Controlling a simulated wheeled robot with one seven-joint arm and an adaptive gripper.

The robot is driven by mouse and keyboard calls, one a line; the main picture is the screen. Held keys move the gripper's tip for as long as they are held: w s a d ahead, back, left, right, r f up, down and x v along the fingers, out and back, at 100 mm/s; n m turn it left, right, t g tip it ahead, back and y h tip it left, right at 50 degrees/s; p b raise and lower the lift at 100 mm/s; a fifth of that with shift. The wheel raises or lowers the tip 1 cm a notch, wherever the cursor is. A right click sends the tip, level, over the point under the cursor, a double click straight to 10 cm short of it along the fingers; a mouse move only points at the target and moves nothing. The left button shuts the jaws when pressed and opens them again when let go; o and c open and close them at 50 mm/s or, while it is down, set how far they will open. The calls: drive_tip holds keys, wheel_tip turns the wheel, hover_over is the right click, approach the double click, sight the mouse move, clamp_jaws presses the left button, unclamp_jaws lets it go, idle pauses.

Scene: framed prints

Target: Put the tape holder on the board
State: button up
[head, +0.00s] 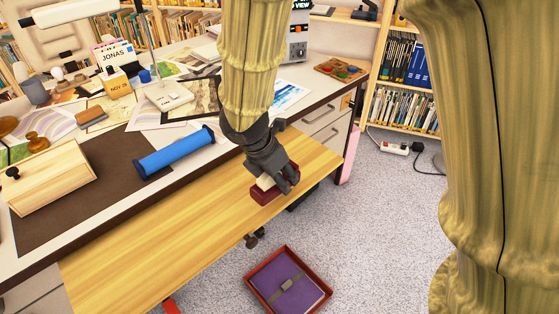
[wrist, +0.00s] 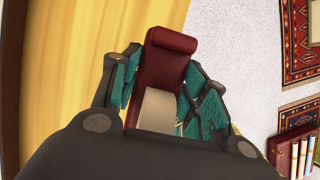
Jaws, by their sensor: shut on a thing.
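The tape holder (head: 264,194) is dark red with a beige part. My gripper (head: 277,181) is shut on it from above. In the wrist view the tape holder (wrist: 170,58) sits between the teal finger pads of my gripper (wrist: 166,95). The board (head: 165,238) is a long pale yellow wooden plank along the front of the desk. The tape holder appears over the board's right part, near its front edge. In the wrist view the board (wrist: 80,50) lies on the left and carpet on the right. I cannot tell whether holder and board touch.
A blue roller (head: 175,153) and a wooden block with a dark knob (head: 52,177) lie on a brown mat (head: 107,152). Papers and stamps crowd the desk behind. A red tray (head: 250,289) holding a purple book stands on the carpet. The board's middle is clear.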

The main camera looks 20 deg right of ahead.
drive_tip(key=w+d, duration=0.1)
drive_tip(key=w, duration=0.2)
drive_tip(key=w+d, duration=0.2)
drive_tip(key=w, duration=0.2)
drive_tip(key=w+d+f, duration=0.1)
drive_tip(key=w, duration=0.2)
drive_tip(key=shift+w+d+b, duration=0.15)
drive_tip(key=shift+d+b, duration=0.25)
drive_tip(key=shift+f+b, duration=0.5)
drive_tip(key=shift+f, duration=1.25)
drive_tip(key=shift+f, duration=0.1)
drive_tip(key=o, duration=1.4)
drive_tip(key=shift+c, duration=0.2)
drive_tip(key=p+v, duration=0.2)
drive_tip(key=v, duration=1)
